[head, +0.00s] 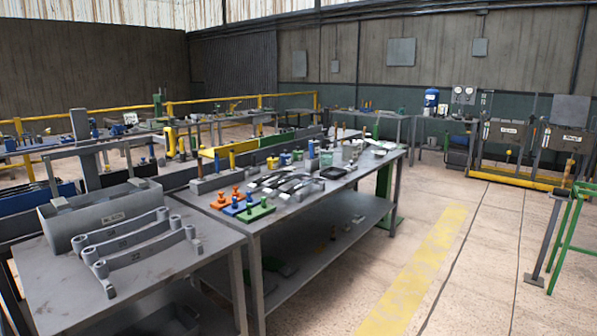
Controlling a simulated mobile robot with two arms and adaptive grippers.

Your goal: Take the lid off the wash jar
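I cannot make out a wash jar or its lid for sure in the head view. Several small containers stand at the back of the middle workbench (300,212), among them a pale grey-green one (350,152). They are too small to tell whether any has a lid. Neither of my grippers is in view.
A near table (165,262) holds a grey trough (60,228) and grey bars with ringed ends (135,257). Coloured blocks with pegs (257,212) sit on the workbench. A green frame (562,235) stands at right. The floor with the yellow stripe (415,270) is clear.

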